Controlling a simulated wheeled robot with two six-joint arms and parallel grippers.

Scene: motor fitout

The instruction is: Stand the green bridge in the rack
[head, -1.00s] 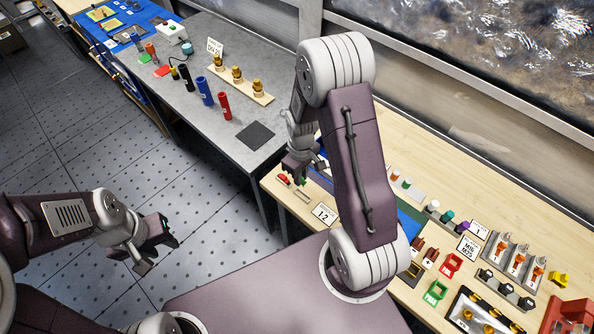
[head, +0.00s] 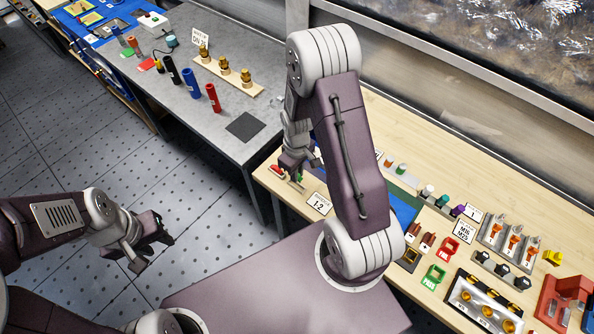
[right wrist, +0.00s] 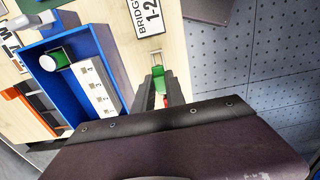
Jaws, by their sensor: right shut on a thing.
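The green bridge (right wrist: 158,79) is between the fingers of my right gripper (right wrist: 160,92) in the right wrist view. In the head view my right gripper (head: 297,174) is low over the near left corner of the wooden bench, with a bit of green at its tips. A small pale slotted piece, which looks like the rack (right wrist: 156,57), lies just beyond the bridge, beside the "BRIDGE 1-2" card (right wrist: 147,14). I cannot tell whether the bridge touches it. My left gripper (head: 150,252) is open and empty over the floor.
A red piece (head: 275,169) lies left of my right gripper. A grey table (head: 215,122) with coloured cylinders stands to the left, across a gap.

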